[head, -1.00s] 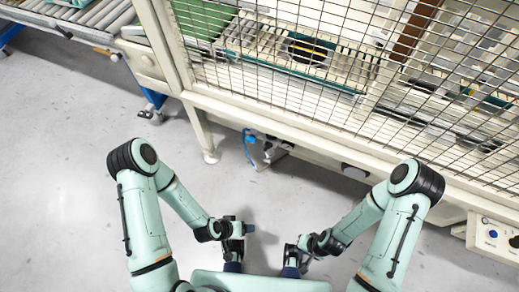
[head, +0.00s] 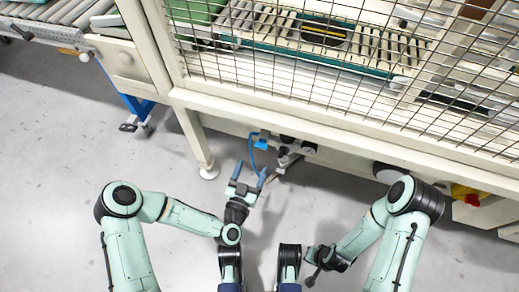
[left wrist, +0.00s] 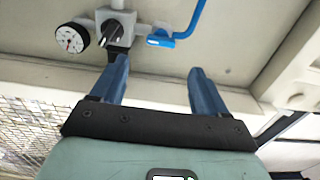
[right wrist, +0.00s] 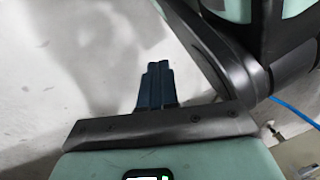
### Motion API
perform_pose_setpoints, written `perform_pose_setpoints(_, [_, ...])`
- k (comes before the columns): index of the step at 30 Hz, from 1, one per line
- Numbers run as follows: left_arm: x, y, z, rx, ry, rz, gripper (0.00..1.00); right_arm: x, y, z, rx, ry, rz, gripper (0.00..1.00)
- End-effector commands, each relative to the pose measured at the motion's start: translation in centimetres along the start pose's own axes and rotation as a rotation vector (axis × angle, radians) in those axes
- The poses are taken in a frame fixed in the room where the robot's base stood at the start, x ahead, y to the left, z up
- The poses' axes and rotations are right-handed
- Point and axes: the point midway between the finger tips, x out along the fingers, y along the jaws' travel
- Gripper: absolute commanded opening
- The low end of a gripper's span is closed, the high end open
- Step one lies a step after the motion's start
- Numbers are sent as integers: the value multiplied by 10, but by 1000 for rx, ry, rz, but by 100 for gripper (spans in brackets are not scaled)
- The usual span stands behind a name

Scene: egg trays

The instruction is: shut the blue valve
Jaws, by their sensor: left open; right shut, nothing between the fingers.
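The blue valve (head: 261,144) shows in the head view under the front beam of the caged machine. In the left wrist view its blue lever (left wrist: 160,41) lies at the end of a short grey pipe fitting, beside a blue hose. My left gripper (head: 249,173) is open and empty, just in front of the valve. In the left wrist view, the open fingers of this gripper (left wrist: 159,67) point toward the lever, which lies beyond the fingertips and apart from them. My right gripper (right wrist: 158,68) is shut and empty, over the bare floor.
A round gauge (left wrist: 72,38) and a black knob (left wrist: 113,30) sit on the same fitting. A machine leg (head: 198,145) stands left of the valve. The beam (head: 330,135) runs above, with wire mesh over it. The floor in front is clear.

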Motion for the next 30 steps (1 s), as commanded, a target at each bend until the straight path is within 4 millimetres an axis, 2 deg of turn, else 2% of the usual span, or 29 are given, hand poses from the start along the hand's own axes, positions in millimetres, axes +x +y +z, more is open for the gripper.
perform_pose_setpoints(1, [13,0,1,0,4,-2,74,6,4,5,5,-19,8,0])
perform_pose_setpoints(6, [48,0,2,-1,1,-2,74,16,17,21,22,-76,33,0])
perform_pose_setpoints(12, [77,0,2,-1,-1,0,74,23,28,35,37,-125,55,0])
perform_pose_setpoints(18, [88,0,1,-2,-2,0,74,25,32,41,42,-145,63,0])
perform_pose_setpoints(25, [88,0,1,-2,-3,0,74,24,32,41,42,-146,63,0])
perform_pose_setpoints(26, [88,0,1,-2,-3,0,71,24,32,41,42,-146,63,0])
perform_pose_setpoints(30, [88,0,1,-2,-3,0,26,24,32,41,42,-145,63,0])
